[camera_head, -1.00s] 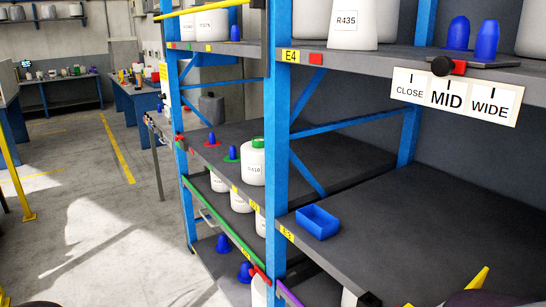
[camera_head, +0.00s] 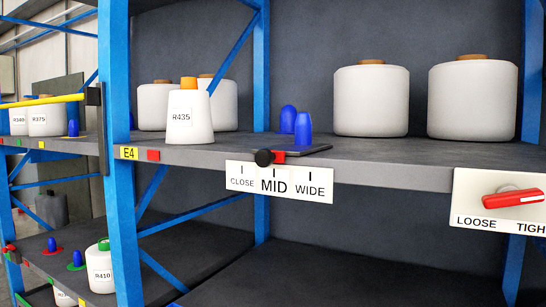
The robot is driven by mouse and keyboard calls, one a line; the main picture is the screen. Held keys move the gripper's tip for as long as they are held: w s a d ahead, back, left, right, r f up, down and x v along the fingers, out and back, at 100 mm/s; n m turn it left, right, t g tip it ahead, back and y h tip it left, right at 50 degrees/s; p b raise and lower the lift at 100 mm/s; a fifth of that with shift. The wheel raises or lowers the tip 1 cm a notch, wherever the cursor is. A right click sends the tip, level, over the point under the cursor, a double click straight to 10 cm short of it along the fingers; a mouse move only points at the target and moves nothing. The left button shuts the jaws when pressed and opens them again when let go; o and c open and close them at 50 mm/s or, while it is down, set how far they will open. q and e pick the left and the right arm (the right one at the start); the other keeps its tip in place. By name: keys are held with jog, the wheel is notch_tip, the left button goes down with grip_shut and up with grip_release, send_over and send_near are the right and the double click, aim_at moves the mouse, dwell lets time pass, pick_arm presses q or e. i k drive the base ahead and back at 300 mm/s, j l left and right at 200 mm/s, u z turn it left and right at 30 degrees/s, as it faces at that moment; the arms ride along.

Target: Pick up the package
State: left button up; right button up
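Neither of my grippers shows in the head view. I cannot tell which thing is the package. A white yarn bobbin with an orange top, labelled R435 (camera_head: 188,117), stands upright near the front edge of the upper shelf. Two more white bobbins stand behind it, the left one (camera_head: 155,105) partly hidden. Two large white bobbins with brown tops stand upright on the right of the same shelf, one nearer the middle (camera_head: 371,101) and one further right (camera_head: 473,100). Nothing touches them from my side.
The upper shelf (camera_head: 300,153) carries a dark plate with blue cones (camera_head: 303,129). A black knob (camera_head: 264,157) sits above a CLOSE, MID, WIDE sign (camera_head: 279,183). A red switch (camera_head: 513,198) is at right. A blue upright (camera_head: 119,160) stands left. The lower right shelf looks mostly bare.

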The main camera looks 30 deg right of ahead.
aim_at(98, 257)
jog(key=i+j+z, duration=0.1)
jog(key=z, duration=0.35)
jog(key=i+j+z, duration=0.25)
jog(key=z, duration=0.25)
jog(key=i+j+z, duration=0.15)
jog(key=z, duration=0.3)
jog(key=j, duration=0.1)
